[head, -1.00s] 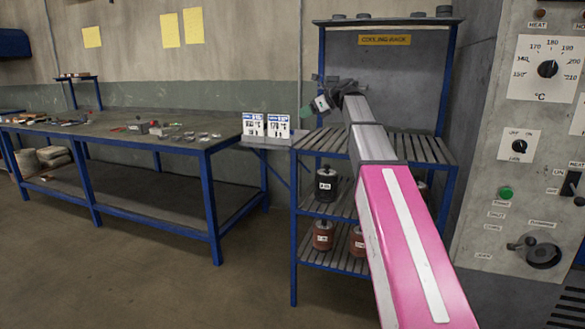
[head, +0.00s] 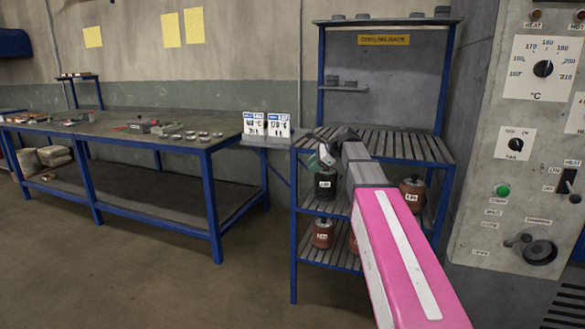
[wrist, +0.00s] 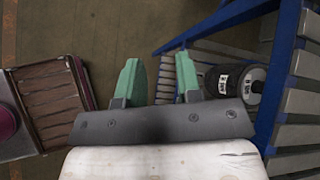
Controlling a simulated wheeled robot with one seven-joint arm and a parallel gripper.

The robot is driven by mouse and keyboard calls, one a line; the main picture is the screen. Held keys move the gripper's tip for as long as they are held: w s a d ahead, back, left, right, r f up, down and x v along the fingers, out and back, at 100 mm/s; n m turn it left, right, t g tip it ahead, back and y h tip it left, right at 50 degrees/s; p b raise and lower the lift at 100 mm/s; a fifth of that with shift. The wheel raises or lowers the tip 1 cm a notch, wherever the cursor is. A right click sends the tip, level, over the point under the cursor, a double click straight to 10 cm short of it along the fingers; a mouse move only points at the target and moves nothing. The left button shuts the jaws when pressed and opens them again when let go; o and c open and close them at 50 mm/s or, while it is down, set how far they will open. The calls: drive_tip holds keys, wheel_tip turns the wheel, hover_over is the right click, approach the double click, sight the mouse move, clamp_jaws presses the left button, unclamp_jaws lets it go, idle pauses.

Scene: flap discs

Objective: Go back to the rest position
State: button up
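My gripper (wrist: 158,82) shows two green fingers with a clear gap between them in the wrist view, and nothing is held. In the head view my gripper (head: 322,157) is at the front left of the cooling rack (head: 385,146), near the height of its slatted upper shelf. A black labelled canister (head: 326,185) stands on the shelf below. It also shows in the wrist view (wrist: 236,82), just right of the right finger and apart from the gap. My arm hides part of the rack's middle and lower shelves.
Brown labelled canisters (head: 412,194) (head: 323,233) stand on the lower shelves. A small back shelf (head: 343,87) holds dark discs. A workbench (head: 150,140) with several small parts is left. A control panel (head: 530,140) stands close right. Floor (head: 120,275) at front left is clear.

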drive_tip(key=s+d+f+n+g+h, duration=0.1)
drive_tip(key=s+d+f+n+h, duration=0.1)
drive_tip(key=s+f+n, duration=0.3)
drive_tip(key=s+d+f+n+g+h, duration=0.1)
drive_tip(key=s+d+f+n+h, duration=0.2)
drive_tip(key=s+f, duration=0.9)
drive_tip(key=s+d+f+n+g+h, duration=0.1)
drive_tip(key=s+d+f+n+h, duration=0.2)
drive_tip(key=f, duration=1.5)
drive_tip(key=s+d+n, duration=0.2)
drive_tip(key=s+n, duration=0.3)
drive_tip(key=s, duration=0.1)
drive_tip(key=shift+s+d+f+n+g, duration=0.25)
drive_tip(key=shift+f+n+g, duration=0.05)
drive_tip(key=shift+f+n, duration=0.1)
